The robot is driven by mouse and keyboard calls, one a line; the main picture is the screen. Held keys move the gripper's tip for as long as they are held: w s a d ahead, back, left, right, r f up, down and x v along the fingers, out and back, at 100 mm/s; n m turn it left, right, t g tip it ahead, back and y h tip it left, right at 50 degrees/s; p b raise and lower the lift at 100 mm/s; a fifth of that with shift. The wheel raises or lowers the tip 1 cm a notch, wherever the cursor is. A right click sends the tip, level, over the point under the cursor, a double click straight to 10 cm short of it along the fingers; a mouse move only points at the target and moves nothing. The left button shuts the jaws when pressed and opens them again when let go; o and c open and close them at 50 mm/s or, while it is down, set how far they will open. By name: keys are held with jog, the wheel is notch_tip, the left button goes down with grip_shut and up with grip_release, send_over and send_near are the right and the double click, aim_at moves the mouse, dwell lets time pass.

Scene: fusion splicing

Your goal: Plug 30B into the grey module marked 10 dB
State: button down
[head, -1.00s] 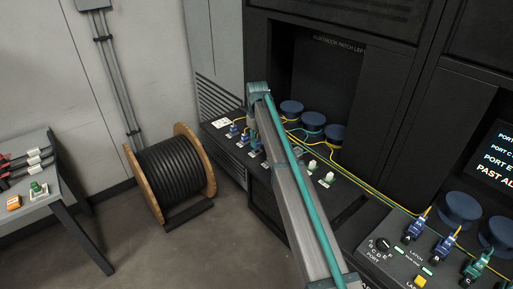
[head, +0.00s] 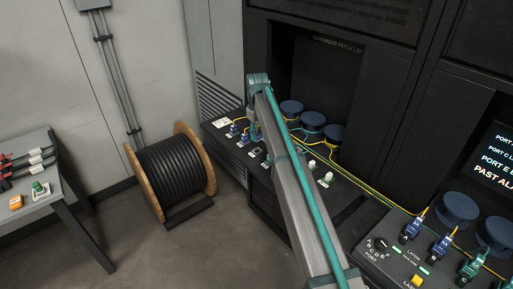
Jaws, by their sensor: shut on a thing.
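My gripper (head: 252,129) is at the far end of my arm, low over the left part of the sloped patch panel (head: 290,183). It is small and partly covered by my own arm. It is shut on a plug, whose label I cannot read. A dark square socket (head: 256,152) shows on the panel just below it. Blue plugs (head: 234,129) stand to its left. White-and-green pieces (head: 326,179) stand further right on the panel. I cannot make out a "10 dB" or "30B" marking, so the grey module cannot be told apart.
Dark blue round spools (head: 312,121) stand behind the panel, with yellow and teal fibres running right. A nearer console (head: 390,267) at right holds plugs and a knob. A cable drum (head: 176,172) stands on the floor. A side table (head: 55,214) is at left.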

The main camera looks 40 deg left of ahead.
aim_at(258, 132)
dwell(0.3)
notch_tip(258, 132, up, 5)
jog(key=p, duration=0.2)
jog(key=shift+d+p, duration=0.1)
jog(key=shift+p, duration=0.3)
jog(key=shift+w+d+b, duration=0.4)
jog(key=shift+w+d, duration=1.55)
jog(key=shift+d, duration=1.7)
jog(key=shift+w+d+b, duration=0.35)
jog(key=shift+w+d, duration=1.6)
jog(key=shift+d, duration=1.65)
jog(key=shift+f+b, duration=0.7)
jog(key=shift+f, duration=2.65)
jog(key=shift+p, duration=0.45)
jog(key=shift+f, duration=0.55)
jog(key=c, duration=0.8)
grip_release()
jog(key=shift+r, duration=0.1)
